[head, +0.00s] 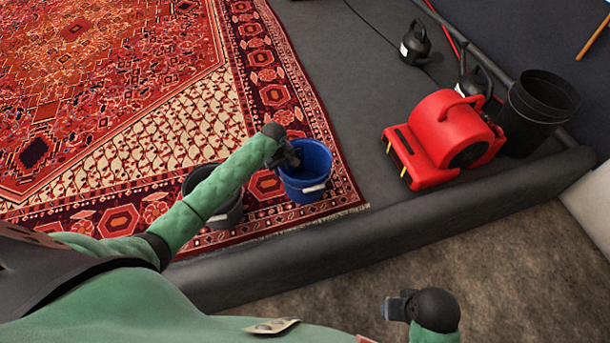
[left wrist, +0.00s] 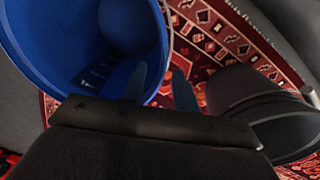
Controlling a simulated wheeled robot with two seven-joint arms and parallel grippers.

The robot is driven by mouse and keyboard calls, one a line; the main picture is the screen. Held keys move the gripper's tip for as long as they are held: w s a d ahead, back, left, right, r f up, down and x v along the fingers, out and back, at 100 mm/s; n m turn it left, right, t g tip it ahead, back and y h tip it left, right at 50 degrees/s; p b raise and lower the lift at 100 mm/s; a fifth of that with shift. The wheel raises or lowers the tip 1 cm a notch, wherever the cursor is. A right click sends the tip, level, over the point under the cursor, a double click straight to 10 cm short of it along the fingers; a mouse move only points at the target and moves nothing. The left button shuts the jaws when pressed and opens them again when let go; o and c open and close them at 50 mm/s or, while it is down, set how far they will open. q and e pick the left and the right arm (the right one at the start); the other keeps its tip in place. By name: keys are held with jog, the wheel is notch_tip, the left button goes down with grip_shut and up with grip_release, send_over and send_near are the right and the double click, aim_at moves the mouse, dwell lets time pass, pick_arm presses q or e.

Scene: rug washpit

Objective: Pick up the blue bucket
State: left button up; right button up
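The blue bucket (head: 307,181) stands upright on the rug near its lower right corner, with a pale grip on its front side. My left gripper (head: 291,156) is at the bucket's left rim. In the left wrist view, the blue bucket (left wrist: 50,45) fills the upper left. The left fingers (left wrist: 160,88) are apart, one over the bucket's inside and one outside, with the rim between them. I cannot tell if either touches the wall. My right gripper (head: 392,308) is away at the lower right over the brown floor, and its opening is unclear.
A dark grey bucket (head: 226,208) stands close left of the blue one, partly behind my left arm. A red blower (head: 445,135), a black bin (head: 537,112) and a black kettle-like container (head: 415,45) stand to the right. A padded grey edge (head: 400,210) borders the pit.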

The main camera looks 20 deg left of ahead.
aim_at(285, 181)
pick_arm(q)
jog(key=shift+w+d+f+p, duration=0.1)
jog(key=shift+w+f+p, duration=0.1)
jog(key=shift+f, duration=0.85)
jog(key=shift+w+d+f+p, duration=0.1)
jog(key=shift+f+p, duration=0.05)
jog(key=shift+f, duration=0.9)
jog(key=shift+w+f+p, duration=0.1)
jog(key=shift+f+p, duration=0.1)
jog(key=shift+f, duration=0.85)
grip_shut()
